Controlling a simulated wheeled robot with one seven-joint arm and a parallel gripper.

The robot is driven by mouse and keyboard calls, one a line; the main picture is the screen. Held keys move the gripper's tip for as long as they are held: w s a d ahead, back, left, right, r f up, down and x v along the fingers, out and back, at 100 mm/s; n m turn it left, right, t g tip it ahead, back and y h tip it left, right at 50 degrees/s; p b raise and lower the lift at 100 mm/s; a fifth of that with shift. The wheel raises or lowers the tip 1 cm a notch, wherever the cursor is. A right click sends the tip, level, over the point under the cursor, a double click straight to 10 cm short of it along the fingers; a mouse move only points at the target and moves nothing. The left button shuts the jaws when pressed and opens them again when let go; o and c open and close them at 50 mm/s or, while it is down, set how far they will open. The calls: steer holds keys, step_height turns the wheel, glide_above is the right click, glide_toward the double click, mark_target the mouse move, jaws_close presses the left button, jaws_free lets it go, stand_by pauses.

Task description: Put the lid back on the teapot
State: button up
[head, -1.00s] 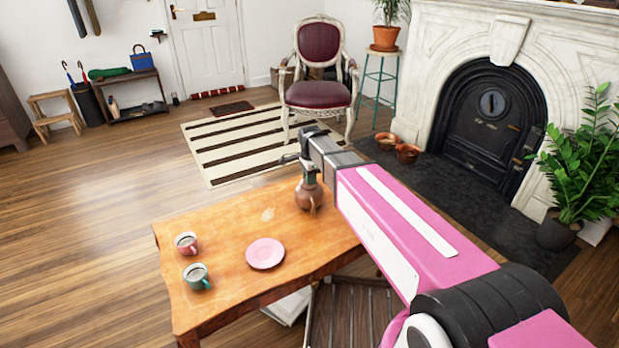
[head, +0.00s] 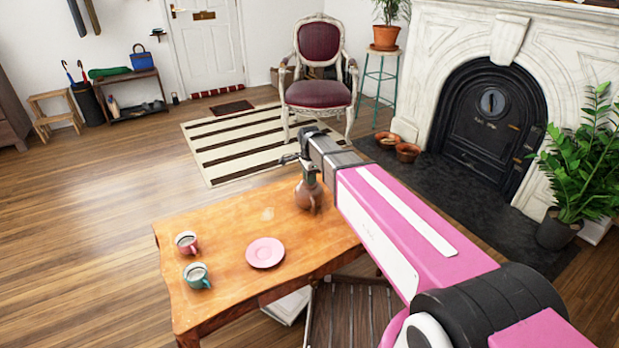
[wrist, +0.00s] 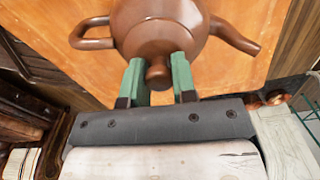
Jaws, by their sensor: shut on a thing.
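The brown teapot (head: 310,196) stands on the wooden table near its far right edge. In the wrist view its body (wrist: 212,62) shows with the handle at left and the spout at right. The brown lid (wrist: 157,38), its round knob toward the camera, lies over the middle of the teapot. My gripper (wrist: 158,62) has its green fingers on either side of the lid and is shut on it. In the head view my gripper (head: 308,177) is just above the teapot. I cannot tell whether the lid is seated on the rim.
The wooden table (head: 222,238) also bears a pink saucer (head: 265,253), a pink cup (head: 187,243) and a teal cup (head: 197,275), all left of the teapot. A chair (head: 318,75) stands beyond the table. A fireplace (head: 490,115) and a plant (head: 580,165) are at right.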

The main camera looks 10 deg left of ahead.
steer(key=o, duration=1.5)
steer(key=shift+r, duration=0.1)
steer(key=shift+r, duration=3.4)
jaws_close()
steer(key=shift+f, duration=2.15)
